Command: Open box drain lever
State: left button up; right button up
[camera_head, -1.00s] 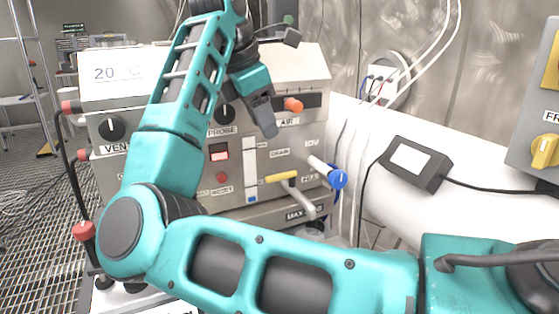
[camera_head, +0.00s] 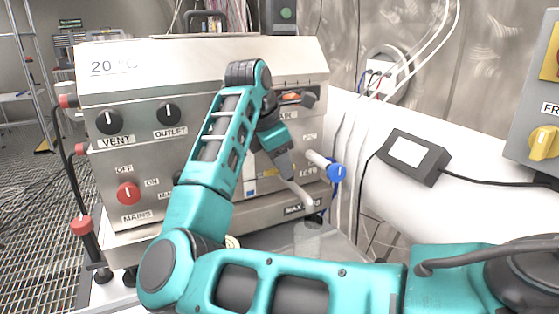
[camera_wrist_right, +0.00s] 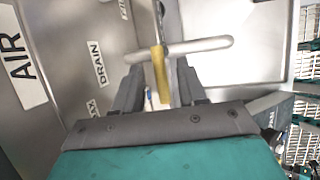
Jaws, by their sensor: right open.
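The steel box (camera_head: 130,85) has a yellow drain lever on its front, mostly hidden behind my right gripper (camera_head: 286,172) in the head view. In the right wrist view the yellow lever (camera_wrist_right: 161,75) shows below a pale drain pipe (camera_wrist_right: 205,46), near the DRAIN label (camera_wrist_right: 100,66). My right gripper (camera_wrist_right: 160,92) is open, with one finger on each side of the lever's end in that view. I cannot tell whether either finger touches it. The pale pipe (camera_head: 302,196) also shows in the head view, just below the gripper. My left gripper is not in view.
The AIR label (camera_wrist_right: 20,70) is at the left of the wrist view. A black adapter (camera_head: 408,158) lies on the white ledge (camera_head: 380,205) at right. Red MAINS knob (camera_head: 128,193) is at left.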

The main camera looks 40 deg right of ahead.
aim_at(290, 181)
grip_shut()
dwell(0.3)
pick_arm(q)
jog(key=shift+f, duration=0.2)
pick_arm(e)
jog(key=s+n+t+y+b, duration=0.1)
jog(key=n+b, duration=0.2)
jog(key=n, duration=0.1)
jog(key=s+d+n+t+y+b, duration=0.1)
jog(key=n+b, duration=0.2)
jog(key=n, duration=0.2)
jog(key=s+n+t+y+b, duration=0.1)
jog(key=n+t+b, duration=0.1)
jog(key=n+b, duration=0.1)
jog(key=shift+d+f+n+y+b, duration=0.1)
jog(key=shift+d+n+y+b, duration=0.25)
jog(key=shift+n, duration=0.55)
jog(key=shift+s+d+n+y+b, duration=0.15)
jog(key=shift+n+y+b, duration=0.3)
jog(key=shift+n, duration=0.65)
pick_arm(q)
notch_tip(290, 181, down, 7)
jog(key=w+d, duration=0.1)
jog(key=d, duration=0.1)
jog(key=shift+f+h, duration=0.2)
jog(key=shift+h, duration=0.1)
pick_arm(e)
jog(key=shift+d+n+y, duration=0.3)
jog(key=shift+n+y, duration=0.2)
jog(key=shift+n, duration=0.5)
